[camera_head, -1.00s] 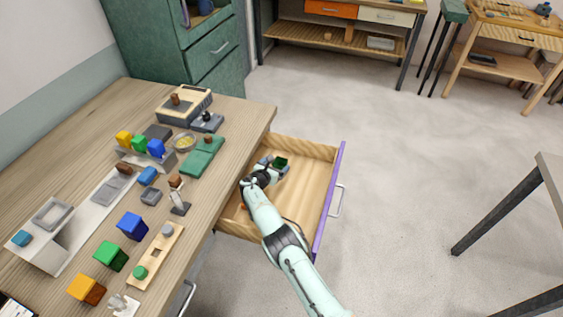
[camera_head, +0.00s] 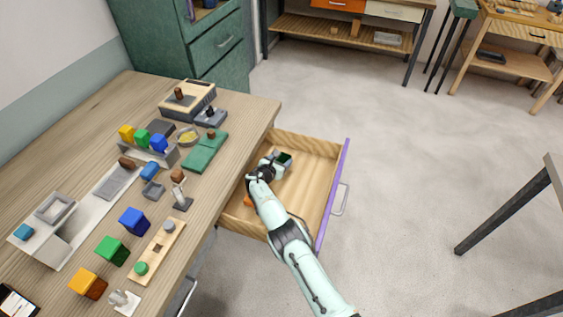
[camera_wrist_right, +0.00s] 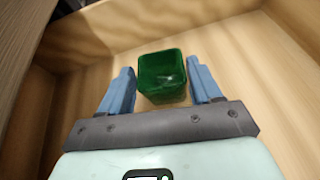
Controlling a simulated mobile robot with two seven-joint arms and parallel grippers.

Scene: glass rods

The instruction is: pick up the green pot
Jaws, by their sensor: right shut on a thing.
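The green pot (camera_wrist_right: 162,78) is a small, dark green, square open-topped pot. In the wrist view it sits between the two blue fingers of my right gripper (camera_wrist_right: 163,88). In the head view the pot (camera_head: 286,158) shows as a small dark green patch inside the open drawer (camera_head: 318,148), at the tip of my right arm. My right gripper (camera_head: 280,161) is shut on it. I cannot tell whether the pot touches the drawer floor. My left gripper is not in view.
An orange thing (camera_head: 248,201) lies in the drawer, partly behind my arm. The drawer's purple front (camera_head: 333,195) and wooden walls surround the gripper. The workbench (camera_head: 95,105) on the left holds several coloured blocks. Open floor lies right of the drawer.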

